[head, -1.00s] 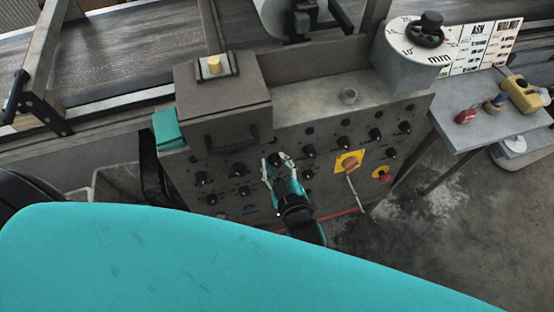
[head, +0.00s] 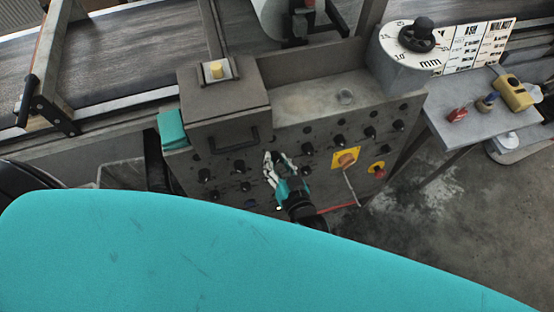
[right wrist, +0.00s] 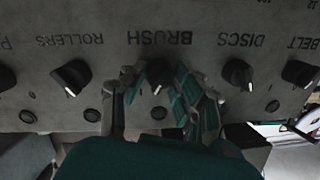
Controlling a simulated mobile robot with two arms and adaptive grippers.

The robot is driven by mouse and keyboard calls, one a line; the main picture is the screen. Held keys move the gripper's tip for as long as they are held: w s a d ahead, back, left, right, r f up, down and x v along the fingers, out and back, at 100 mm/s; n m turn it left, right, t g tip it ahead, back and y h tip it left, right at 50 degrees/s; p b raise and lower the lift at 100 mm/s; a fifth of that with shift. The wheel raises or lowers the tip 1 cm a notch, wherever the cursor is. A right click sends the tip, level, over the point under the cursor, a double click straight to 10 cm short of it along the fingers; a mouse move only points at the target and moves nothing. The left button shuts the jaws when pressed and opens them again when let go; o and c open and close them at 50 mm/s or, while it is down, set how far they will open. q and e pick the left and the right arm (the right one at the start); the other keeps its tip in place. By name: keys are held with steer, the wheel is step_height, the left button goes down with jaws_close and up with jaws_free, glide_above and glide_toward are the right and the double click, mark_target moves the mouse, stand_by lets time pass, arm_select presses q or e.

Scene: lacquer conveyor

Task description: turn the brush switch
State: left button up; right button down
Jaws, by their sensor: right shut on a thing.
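The brush switch (right wrist: 158,72) is a black knob on the grey control panel, under the word BRUSH, which appears upside down in the right wrist view. My right gripper (right wrist: 160,82) has its fingers on both sides of this knob and is shut on it. A pale mark shows at the knob's lower edge, but its exact angle is hard to read. In the head view my right gripper (head: 278,160) is against the front of the panel (head: 225,155), and its fingers hide the knob there. My left gripper is not in view.
In the right wrist view the rollers knob (right wrist: 72,76) and discs knob (right wrist: 238,74) flank the brush switch closely. In the head view a yellow plate with a red handle (head: 345,159) and a red button (head: 379,171) are to the right. A side table (head: 460,95) holds small items.

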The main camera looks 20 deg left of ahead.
steer(key=shift+f, duration=0.15)
stand_by(0.4)
steer(key=c, duration=1)
jaws_free()
steer(key=shift+s, duration=0.1)
steer(key=v, duration=1.2)
steer(key=s+d+f+g+h, duration=0.2)
steer(key=d+f, duration=0.3)
steer(key=f, duration=0.4)
steer(key=s+d+f+g+h, duration=0.15)
steer(key=d+f, duration=0.25)
steer(key=f, duration=0.5)
steer(key=s+d+f+g+h, duration=0.1)
steer(key=d+f+h, duration=0.1)
steer(key=d+f, duration=0.5)
steer(key=s+d+f+m+g+h, duration=0.1)
steer(key=s+d+f+g+h, duration=0.1)
steer(key=s+d+f, duration=0.4)
steer(key=s+d+f+m+g+h, duration=0.1)
steer(key=s+d+f+g, duration=0.3)
steer(key=s+f, duration=0.5)
steer(key=s+d+h, duration=0.1)
steer(key=s, duration=0.2)
steer(key=shift+s+d, duration=0.2)
steer(key=shift+d, duration=0.15)
